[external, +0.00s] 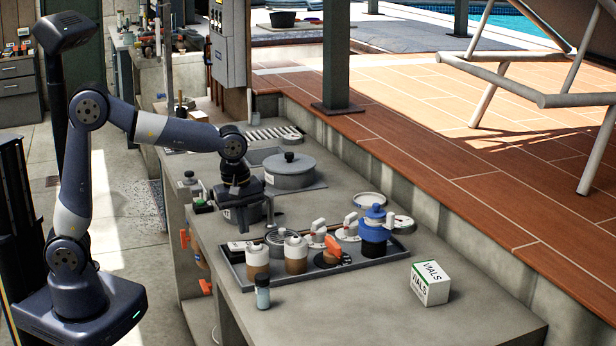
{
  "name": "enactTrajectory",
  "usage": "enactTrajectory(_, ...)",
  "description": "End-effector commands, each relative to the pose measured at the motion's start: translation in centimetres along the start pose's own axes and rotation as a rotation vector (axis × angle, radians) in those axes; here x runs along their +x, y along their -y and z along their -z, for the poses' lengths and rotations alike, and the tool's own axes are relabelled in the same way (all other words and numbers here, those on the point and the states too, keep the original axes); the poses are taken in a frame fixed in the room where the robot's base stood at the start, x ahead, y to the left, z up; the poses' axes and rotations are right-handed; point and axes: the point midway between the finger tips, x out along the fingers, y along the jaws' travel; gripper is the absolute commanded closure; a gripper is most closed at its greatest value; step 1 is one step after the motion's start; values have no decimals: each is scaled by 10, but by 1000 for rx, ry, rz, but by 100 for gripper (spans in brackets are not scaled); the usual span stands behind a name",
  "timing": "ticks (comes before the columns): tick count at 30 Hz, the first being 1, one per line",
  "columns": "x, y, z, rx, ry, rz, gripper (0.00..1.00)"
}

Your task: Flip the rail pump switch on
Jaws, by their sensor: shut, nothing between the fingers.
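My gripper (243,205) points down at the left part of the grey counter and is shut, with nothing seen in it. Orange handles (206,287) show along the counter's front side, with another higher up. I cannot tell for certain which of these is the rail pump switch, or its position.
A grey tray (238,274) holds bottles, white-handled items and a blue-lidded jar (375,232). A VIALS box (430,283) stands at right, a small bottle (263,292) in front. A lidded pot (289,171) stands behind my gripper.

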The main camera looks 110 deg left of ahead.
Motion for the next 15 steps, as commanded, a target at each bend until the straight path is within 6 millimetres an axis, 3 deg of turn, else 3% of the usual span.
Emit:
enactTrajectory(1, -13, -2, 0, 0, 0, 0, 100)
enactTrajectory(5, -31, -8, 0, 0, 1, -4, 100)
enactTrajectory(15, -97, -23, 0, 0, 0, -2, 100)
